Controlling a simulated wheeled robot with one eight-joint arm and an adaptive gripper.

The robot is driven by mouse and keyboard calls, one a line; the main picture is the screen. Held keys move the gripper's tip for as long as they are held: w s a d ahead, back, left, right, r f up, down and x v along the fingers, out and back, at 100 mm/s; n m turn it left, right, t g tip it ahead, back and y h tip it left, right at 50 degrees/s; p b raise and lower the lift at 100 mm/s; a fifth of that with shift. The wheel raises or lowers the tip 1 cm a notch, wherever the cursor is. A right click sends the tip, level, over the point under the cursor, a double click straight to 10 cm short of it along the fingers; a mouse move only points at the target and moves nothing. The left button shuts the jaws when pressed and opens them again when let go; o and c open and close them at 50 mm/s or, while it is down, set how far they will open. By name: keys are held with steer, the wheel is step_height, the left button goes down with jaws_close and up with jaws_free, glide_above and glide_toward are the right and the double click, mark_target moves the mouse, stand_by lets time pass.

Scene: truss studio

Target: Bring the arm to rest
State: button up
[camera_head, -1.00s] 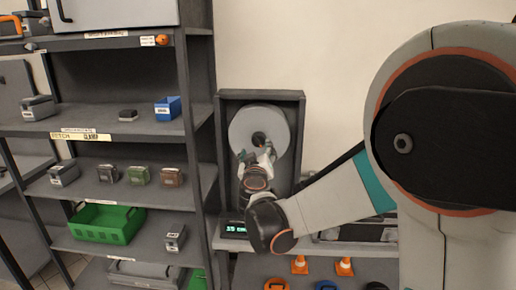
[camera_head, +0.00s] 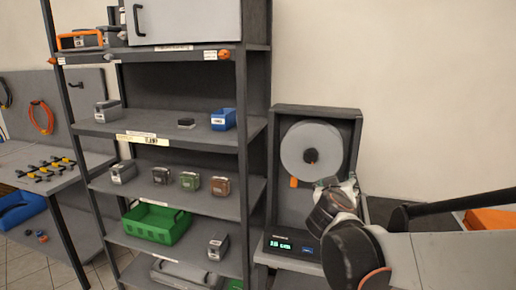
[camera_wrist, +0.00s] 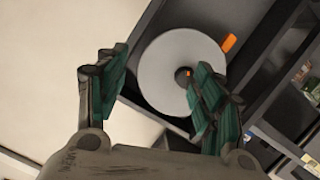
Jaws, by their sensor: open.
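My gripper (camera_head: 330,184) is in front of the dark box that holds a grey disc (camera_head: 312,150), at its lower right in the head view. In the wrist view my gripper (camera_wrist: 158,88) has its two green-padded fingers wide apart with nothing between them. The grey disc (camera_wrist: 168,70) with its dark hub lies beyond the fingers, and the right finger overlaps its edge. My arm reaches in from the lower right of the head view. Whether any finger touches the box cannot be told.
A grey shelf unit (camera_head: 205,140) with small boxes and a green crate (camera_head: 155,223) stands left. A display unit (camera_head: 292,247) sits below the disc box. A bench with clamps (camera_head: 50,168) is at far left. An orange thing (camera_head: 490,220) is at right. The wall above is clear.

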steer(key=s+a+f+g+y, duration=0.1)
steer(key=s+f+g+y, duration=0.2)
steer(key=s, duration=1.1)
steer(key=s+a+f+g+y+b, duration=0.1)
steer(key=s+a+f+g+y, duration=0.1)
steer(key=s+f, duration=0.6)
steer(key=s+g, duration=0.1)
steer(key=s, duration=0.5)
steer(key=shift+a+g+y, duration=0.15)
steer(key=shift+g+y, duration=0.25)
steer(key=shift+c, duration=0.6)
